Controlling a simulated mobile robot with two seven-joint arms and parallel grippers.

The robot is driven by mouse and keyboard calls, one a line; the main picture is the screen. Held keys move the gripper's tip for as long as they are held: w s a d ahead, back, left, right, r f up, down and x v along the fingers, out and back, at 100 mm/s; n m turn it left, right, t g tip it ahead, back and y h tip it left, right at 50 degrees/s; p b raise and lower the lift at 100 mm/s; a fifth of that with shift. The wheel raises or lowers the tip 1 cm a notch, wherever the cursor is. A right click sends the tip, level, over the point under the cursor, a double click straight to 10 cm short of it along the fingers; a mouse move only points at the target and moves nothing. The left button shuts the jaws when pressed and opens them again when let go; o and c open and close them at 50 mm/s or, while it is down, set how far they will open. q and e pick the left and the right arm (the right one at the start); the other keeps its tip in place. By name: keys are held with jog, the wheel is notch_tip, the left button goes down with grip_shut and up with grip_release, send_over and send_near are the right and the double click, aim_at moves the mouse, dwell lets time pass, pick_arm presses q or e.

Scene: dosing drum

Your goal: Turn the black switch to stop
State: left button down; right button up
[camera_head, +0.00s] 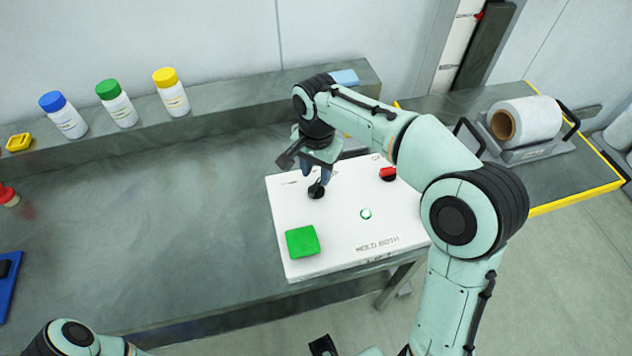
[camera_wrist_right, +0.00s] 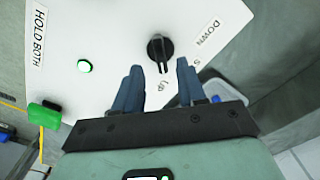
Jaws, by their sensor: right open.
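The black switch (camera_head: 316,189) is a round knob with a bar handle on the white panel (camera_head: 335,240). In the right wrist view the black switch (camera_wrist_right: 159,46) shows just beyond the fingertips, its handle pointing toward a small label that seems to read UP. A DOWN label (camera_wrist_right: 212,33) is at its upper right; a label starting with S is partly hidden by a finger. My right gripper (camera_head: 317,175) is open over the switch. Its blue fingers (camera_wrist_right: 159,68) are apart on either side of the handle's end; contact cannot be told. My left gripper is not seen.
The panel also carries a green button (camera_head: 302,242), a lit green lamp (camera_head: 366,214) and a red control (camera_head: 388,173). Capped bottles (camera_head: 118,105) stand on the back ledge. A white roll (camera_head: 528,120) sits at right. The bench left of the panel is mostly clear.

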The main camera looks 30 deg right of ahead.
aim_at(316, 184)
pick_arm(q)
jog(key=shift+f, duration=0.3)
pick_arm(e)
jog(key=shift+f, duration=2.1)
grip_shut()
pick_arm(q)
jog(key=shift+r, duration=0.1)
pick_arm(e)
jog(key=n+p, duration=0.1)
jog(key=n, duration=0.2)
jog(key=shift+n, duration=0.3)
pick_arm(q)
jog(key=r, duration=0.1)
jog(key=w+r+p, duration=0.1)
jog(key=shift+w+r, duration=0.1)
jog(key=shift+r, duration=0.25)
pick_arm(e)
jog(key=n, duration=0.5)
